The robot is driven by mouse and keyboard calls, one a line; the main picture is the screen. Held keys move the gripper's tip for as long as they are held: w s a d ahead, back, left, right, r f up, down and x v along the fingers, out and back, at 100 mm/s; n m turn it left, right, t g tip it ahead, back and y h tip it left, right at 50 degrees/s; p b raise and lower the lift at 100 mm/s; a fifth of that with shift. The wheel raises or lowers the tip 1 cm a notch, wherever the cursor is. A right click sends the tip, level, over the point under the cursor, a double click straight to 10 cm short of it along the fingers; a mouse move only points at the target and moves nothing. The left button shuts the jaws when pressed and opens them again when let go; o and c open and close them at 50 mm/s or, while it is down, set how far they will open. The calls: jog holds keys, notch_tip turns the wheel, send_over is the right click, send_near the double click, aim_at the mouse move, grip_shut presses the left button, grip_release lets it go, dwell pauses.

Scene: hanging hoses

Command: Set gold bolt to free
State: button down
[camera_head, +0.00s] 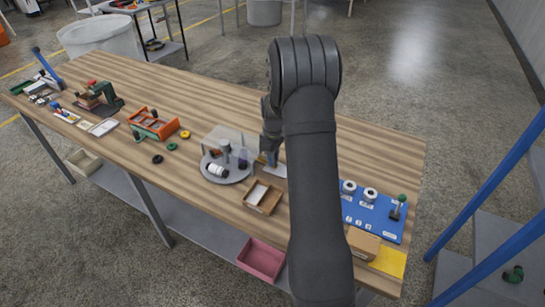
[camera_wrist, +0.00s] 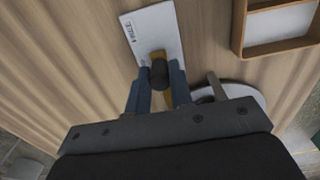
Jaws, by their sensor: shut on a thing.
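A gold bolt (camera_wrist: 158,55) with a dark round knob (camera_wrist: 158,76) sits on a white plate (camera_wrist: 150,33) with small printed marks at one side. My gripper (camera_wrist: 159,92) has one blue-grey finger on each side of the knob and is shut on the gold bolt. In the camera_head view my gripper (camera_head: 270,148) is low over the table, with a bit of the gold bolt (camera_head: 261,159) showing beside it. The white plate (camera_head: 276,171) shows there below the fingers. The bolt's exact position on the plate and the printed words are too small to read.
A round grey stand (camera_head: 222,176) with several items is left of my gripper. A wooden tray (camera_head: 263,195) is in front, a blue board (camera_head: 370,212) to the right. The table's back middle is clear.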

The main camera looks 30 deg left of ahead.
jog(key=d, duration=0.4)
jog(key=shift+d, duration=0.1)
jog(key=c, duration=1.3)
grip_release()
notch_tip(320, 180, up, 18)
jog(key=shift+f, duration=0.25)
